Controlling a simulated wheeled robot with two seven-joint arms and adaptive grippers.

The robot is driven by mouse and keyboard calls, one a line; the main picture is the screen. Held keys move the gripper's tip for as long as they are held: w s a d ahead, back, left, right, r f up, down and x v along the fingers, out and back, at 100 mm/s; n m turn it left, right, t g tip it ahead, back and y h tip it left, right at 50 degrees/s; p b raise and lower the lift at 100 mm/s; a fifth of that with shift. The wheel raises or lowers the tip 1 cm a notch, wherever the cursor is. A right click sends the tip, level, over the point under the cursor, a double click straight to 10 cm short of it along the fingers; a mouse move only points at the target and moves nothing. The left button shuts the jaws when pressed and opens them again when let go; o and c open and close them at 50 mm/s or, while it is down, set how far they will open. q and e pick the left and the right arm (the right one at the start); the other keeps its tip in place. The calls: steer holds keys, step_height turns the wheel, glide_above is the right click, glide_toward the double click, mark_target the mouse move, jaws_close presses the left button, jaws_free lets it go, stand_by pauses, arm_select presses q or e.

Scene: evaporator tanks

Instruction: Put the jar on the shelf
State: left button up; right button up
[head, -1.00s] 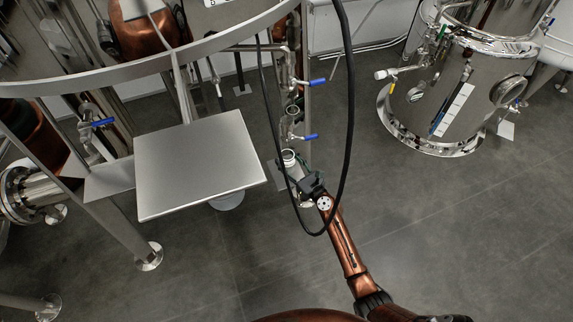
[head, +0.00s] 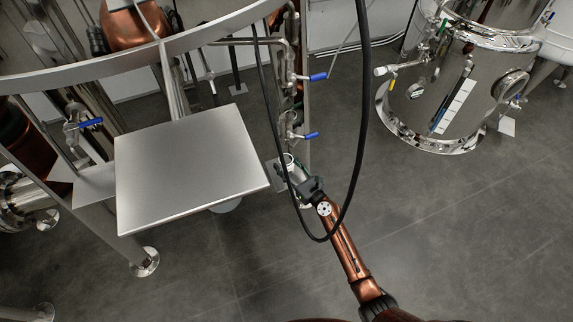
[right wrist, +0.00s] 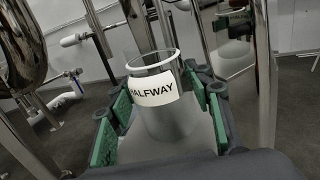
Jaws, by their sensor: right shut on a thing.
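The jar (right wrist: 170,120) is a clear, open-topped cylinder with a white label reading "HALFWAY". In the right wrist view it stands between the green-padded fingers of my right gripper (right wrist: 165,105), which is shut on it. In the head view the right gripper (head: 303,182) holds the jar (head: 291,164) to the right of the shelf, apart from it. The shelf (head: 190,170) is a flat, bare metal plate fixed to the tank frame. My left gripper is not in view.
Pipes with blue-handled valves (head: 318,77) rise just behind the jar. A black cable (head: 352,150) loops down by my right arm. A steel tank (head: 450,100) stands at the back right. A frame leg (head: 143,262) stands below the shelf. The grey floor is clear at right.

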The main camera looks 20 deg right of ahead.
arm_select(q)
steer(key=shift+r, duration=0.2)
arm_select(e)
steer(key=shift+f, duration=0.1)
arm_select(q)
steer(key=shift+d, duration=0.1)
arm_select(e)
steer(key=o, duration=1.3)
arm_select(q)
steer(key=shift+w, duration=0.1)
arm_select(e)
steer(key=shift+o, duration=0.2)
